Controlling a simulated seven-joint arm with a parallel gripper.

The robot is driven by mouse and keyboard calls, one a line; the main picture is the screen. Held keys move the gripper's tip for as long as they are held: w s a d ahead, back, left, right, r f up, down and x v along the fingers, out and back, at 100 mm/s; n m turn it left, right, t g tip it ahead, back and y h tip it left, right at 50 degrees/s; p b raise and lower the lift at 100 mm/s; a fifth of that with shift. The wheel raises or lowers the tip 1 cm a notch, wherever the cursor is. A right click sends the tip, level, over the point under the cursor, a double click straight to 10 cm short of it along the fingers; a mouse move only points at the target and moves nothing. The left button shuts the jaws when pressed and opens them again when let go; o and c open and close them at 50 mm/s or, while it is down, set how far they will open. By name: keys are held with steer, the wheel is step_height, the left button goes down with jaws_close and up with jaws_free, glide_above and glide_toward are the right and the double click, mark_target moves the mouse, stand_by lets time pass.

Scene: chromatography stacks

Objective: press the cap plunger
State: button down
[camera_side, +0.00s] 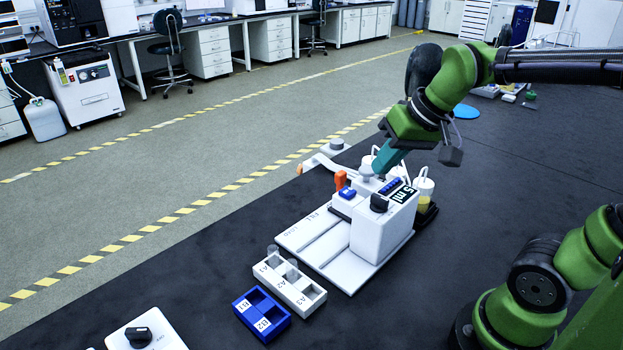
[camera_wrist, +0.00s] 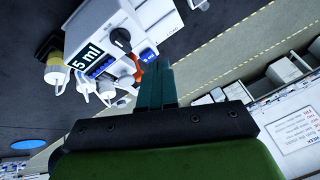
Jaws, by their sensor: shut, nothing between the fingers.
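The white dispensing machine (camera_side: 385,237) stands on a white baseplate, with a "5 ml" display and a black knob (camera_side: 379,203). A pale grey round-topped piece (camera_side: 367,165), which looks like the cap plunger, stands upright at the back of the machine. My gripper (camera_side: 379,169) is shut and empty, its teal fingers tilted down right beside that piece. I cannot tell whether they touch. In the wrist view, my gripper (camera_wrist: 157,68) points at the far side of the machine (camera_wrist: 108,22); I cannot make out the plunger clearly there.
An orange lever (camera_side: 340,180) and a blue button (camera_side: 347,193) are close by on the machine's left. White-capped bottles (camera_side: 424,184) stand behind it. A white rack (camera_side: 290,282) and a blue rack (camera_side: 262,314) lie in front.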

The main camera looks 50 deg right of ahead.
mark_target(369, 170)
steer(key=w+d+r+n+g+h, duration=0.1)
steer(key=w+d+r+n+g, duration=0.3)
steer(key=w+d, duration=0.5)
step_height(369, 170, up, 2)
steer(key=shift+d+n+g, duration=0.3)
steer(key=shift+d+g, duration=0.1)
steer(key=shift+d, duration=0.4)
steer(key=shift+w+f, duration=0.1)
steer(key=f, duration=1.4)
steer(key=shift+w, duration=0.4)
steer(key=shift+f, duration=1)
